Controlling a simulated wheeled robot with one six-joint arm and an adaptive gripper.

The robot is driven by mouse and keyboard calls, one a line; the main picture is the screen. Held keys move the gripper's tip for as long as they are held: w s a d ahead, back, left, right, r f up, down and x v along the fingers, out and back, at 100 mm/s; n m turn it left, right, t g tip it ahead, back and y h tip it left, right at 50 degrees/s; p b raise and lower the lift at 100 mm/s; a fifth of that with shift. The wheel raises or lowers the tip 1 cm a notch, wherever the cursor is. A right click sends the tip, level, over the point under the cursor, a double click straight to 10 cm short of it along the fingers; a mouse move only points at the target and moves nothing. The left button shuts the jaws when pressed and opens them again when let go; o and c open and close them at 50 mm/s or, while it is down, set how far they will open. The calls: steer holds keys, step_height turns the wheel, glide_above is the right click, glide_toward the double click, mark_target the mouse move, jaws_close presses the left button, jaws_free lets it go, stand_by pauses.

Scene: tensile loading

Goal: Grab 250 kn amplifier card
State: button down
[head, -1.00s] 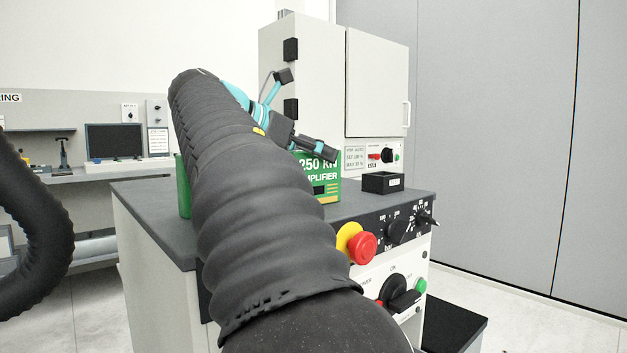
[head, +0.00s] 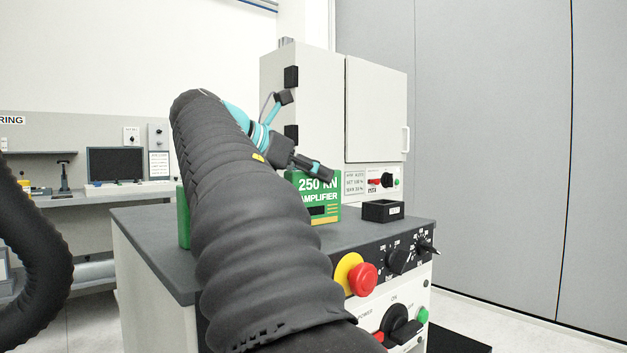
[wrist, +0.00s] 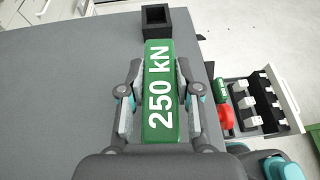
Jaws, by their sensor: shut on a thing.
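The 250 kN amplifier card (head: 325,205) is a green block with white lettering, standing near upright over the grey bench top (head: 150,228). In the wrist view its top face (wrist: 160,70) reads "250 kN" and lies between the two fingers. My gripper (wrist: 157,95) is shut on the card from above, one finger on each long side. In the head view my gripper (head: 312,168) is above the card, partly behind my arm. I cannot clearly tell whether the card's lower edge touches the bench.
A small black open box (head: 383,211) sits right of the card. Another green block (head: 183,215) is partly hidden by my arm. A white cabinet (head: 375,110) rises behind. The bench front carries a red button (head: 363,279) and knobs (head: 398,260).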

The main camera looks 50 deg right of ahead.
steer(key=shift+r, duration=0.55)
steer(key=s+d+r, duration=0.5)
steer(key=d+r, duration=0.3)
steer(key=d, duration=0.2)
steer(key=shift+d, duration=0.25)
